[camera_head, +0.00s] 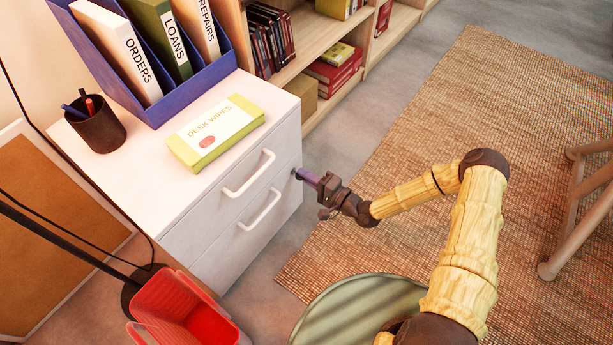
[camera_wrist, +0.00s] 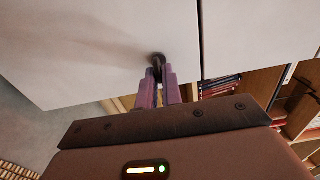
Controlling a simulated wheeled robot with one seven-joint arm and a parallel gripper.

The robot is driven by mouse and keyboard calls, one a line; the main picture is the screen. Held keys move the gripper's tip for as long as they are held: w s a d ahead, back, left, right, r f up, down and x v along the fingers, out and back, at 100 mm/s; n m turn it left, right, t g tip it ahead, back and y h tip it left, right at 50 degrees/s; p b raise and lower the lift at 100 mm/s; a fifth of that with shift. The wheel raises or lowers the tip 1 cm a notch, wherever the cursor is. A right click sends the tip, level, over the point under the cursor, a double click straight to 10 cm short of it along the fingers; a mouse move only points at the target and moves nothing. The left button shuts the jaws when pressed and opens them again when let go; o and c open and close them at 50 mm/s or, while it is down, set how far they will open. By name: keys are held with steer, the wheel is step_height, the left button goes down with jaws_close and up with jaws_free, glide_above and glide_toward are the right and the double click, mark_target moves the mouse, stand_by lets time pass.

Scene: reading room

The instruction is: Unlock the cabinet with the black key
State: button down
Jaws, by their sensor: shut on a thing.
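The white cabinet (camera_head: 195,232) has two drawers with white bar handles (camera_head: 249,175). My gripper (camera_head: 304,176) reaches its front at the right edge, near the upper drawer. In the wrist view my gripper (camera_wrist: 160,82) has its purple fingers closed on a small dark piece, the black key (camera_wrist: 157,69). The key meets the white front at a dark round spot, which looks like the lock. The fingers hide most of the key, so I cannot tell how far in it sits or how it is turned. Both drawers look shut.
A blue file holder (camera_head: 160,108), a pen cup (camera_head: 97,130) and a desk wipes pack (camera_head: 215,132) stand on the cabinet. A round green top (camera_head: 355,308) lies below my arm. Bookshelves stand behind; the woven rug (camera_head: 470,130) is mostly clear.

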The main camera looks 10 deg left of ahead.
steer(key=c, duration=1.6)
jaws_free()
steer(key=shift+o, duration=0.2)
steer(key=p+v, duration=0.5)
steer(key=v, duration=1.2)
steer(key=shift+d, duration=0.25)
steer(key=shift+s+f, duration=0.1)
